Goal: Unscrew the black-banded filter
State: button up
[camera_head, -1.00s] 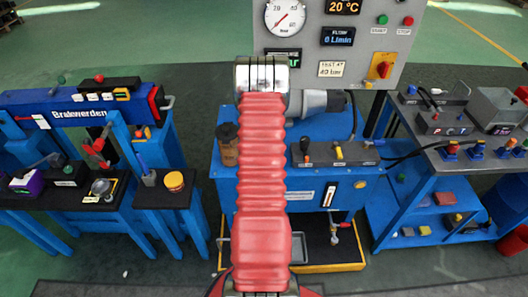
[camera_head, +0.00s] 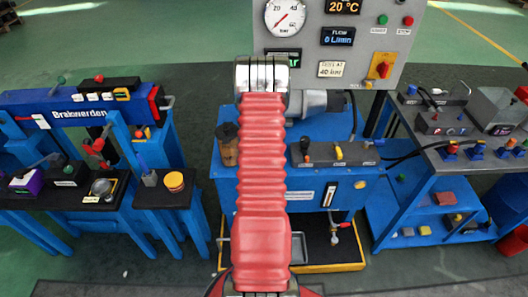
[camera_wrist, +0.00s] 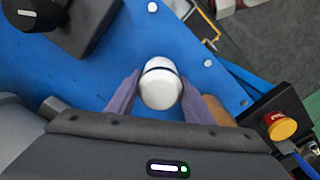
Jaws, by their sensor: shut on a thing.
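The black-banded filter (camera_wrist: 160,89) is a white rounded canister with a thin black band near its far end. In the wrist view it stands over the blue bench top (camera_wrist: 95,75), seen from above. My gripper (camera_wrist: 158,98) has its two greyish-purple fingers on either side of it, shut on it. In the head view my red-sleeved arm hides the filter and the gripper.
A black block with a knob (camera_wrist: 75,20) is at the upper left of the wrist view. In the head view, a gauge panel (camera_head: 345,45) rises behind the bench, and a brown cylinder (camera_head: 228,145) stands left of my arm.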

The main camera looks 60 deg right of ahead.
jog(key=shift+r+n, duration=0.1)
jog(key=shift+n, duration=1.8)
jog(key=n, duration=0.2)
jog(key=shift+n, duration=1.5)
jog(key=n, duration=0.3)
jog(key=shift+n, duration=1.1)
